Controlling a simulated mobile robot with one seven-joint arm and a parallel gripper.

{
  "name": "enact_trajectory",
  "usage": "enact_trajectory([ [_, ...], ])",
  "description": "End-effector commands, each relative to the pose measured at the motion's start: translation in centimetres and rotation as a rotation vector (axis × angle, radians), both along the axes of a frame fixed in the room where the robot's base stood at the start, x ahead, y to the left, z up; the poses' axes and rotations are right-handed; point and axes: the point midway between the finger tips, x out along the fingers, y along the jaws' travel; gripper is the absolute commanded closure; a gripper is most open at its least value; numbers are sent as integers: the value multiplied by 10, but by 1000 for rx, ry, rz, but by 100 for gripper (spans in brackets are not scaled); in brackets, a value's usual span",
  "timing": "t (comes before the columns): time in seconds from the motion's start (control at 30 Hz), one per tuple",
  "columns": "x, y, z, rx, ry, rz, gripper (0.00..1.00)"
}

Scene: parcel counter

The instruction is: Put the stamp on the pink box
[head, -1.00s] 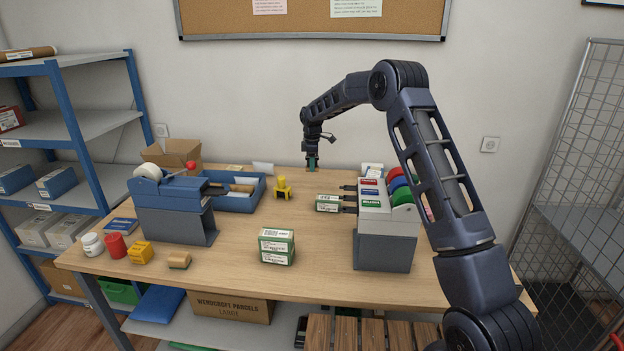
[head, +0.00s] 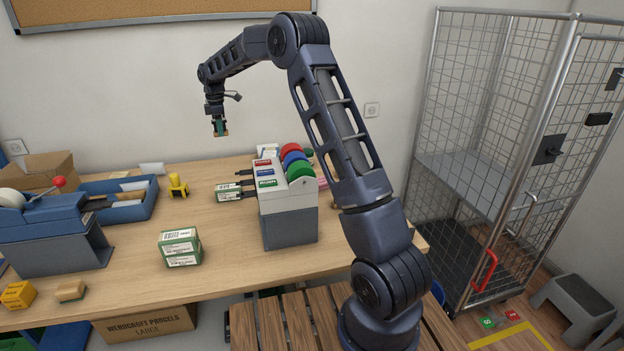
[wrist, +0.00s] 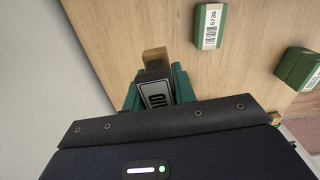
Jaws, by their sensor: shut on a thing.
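My gripper (head: 220,130) is raised above the back edge of the counter, in front of the wall. In the wrist view its green fingers (wrist: 157,92) are shut on the stamp, which has a wooden block (wrist: 155,56) and a dark part with a pale-marked label. The block also shows as a small tan end (head: 222,135) below the fingers in the head view. A pink thing, perhaps the pink box (head: 323,183), shows only in part behind the label dispenser and my arm; most of it is hidden.
The grey-white label dispenser (head: 288,215) with coloured rolls stands right of centre. Green boxes (head: 181,254) lie on the counter (head: 140,275). A small yellow stand (head: 177,186) and blue tray (head: 135,211) are left. A wire cage trolley (head: 470,240) stands right.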

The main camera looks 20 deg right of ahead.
Motion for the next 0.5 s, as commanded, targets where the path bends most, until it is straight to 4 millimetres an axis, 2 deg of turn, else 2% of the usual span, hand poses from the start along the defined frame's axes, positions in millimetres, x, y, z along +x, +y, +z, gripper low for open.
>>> enact_trajectory([
  [0.03, -1, -26, 5, 1, 0, -12, 96],
  [0.1, -4, -55, 9, 2, -2, -17, 96],
  [0.27, -16, -120, 16, 5, 0, -32, 96],
  [0.5, -46, -212, 23, 5, -1, -54, 96],
])
